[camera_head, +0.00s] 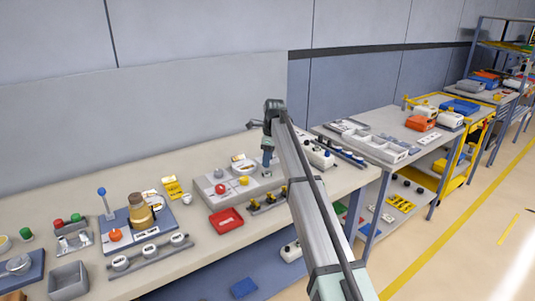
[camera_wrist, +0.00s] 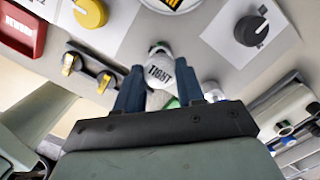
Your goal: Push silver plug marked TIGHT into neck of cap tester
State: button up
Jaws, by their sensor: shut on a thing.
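The silver plug marked TIGHT (camera_wrist: 160,73) is between the two blue fingers of my gripper (camera_wrist: 159,80) in the wrist view, its lettering facing the camera. The gripper is shut on it. In the head view my gripper (camera_head: 267,160) points down at the right end of a pale grey panel (camera_head: 205,183) on the bench; the plug is too small to make out there. I cannot clearly pick out the tester's neck. Whatever lies under the plug is hidden by the plug and fingers, so I cannot tell whether it touches anything.
The panel carries a red knob (camera_head: 220,188) and a yellow knob (camera_head: 244,181). A black knob (camera_wrist: 251,30) shows in the wrist view. A red tray (camera_head: 226,220) and a rack with yellow-topped parts (camera_head: 268,202) stand in front. White containers (camera_head: 318,155) stand to the right.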

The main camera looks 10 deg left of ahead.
jog(key=shift+f, duration=0.45)
jog(key=shift+f, duration=1.2)
dwell(1.4)
jog(key=shift+r, duration=0.25)
jog(key=shift+r, duration=0.5)
jog(key=shift+r, duration=0.1)
dwell(0.7)
jog(key=shift+f, duration=0.8)
dwell(0.6)
jog(key=o, duration=1.1)
jog(key=shift+o, duration=0.2)
notch_tip(320, 180, up, 14)
jog(key=d, duration=0.1)
jog(key=shift+d+f, duration=0.15)
jog(key=shift+d, duration=0.2)
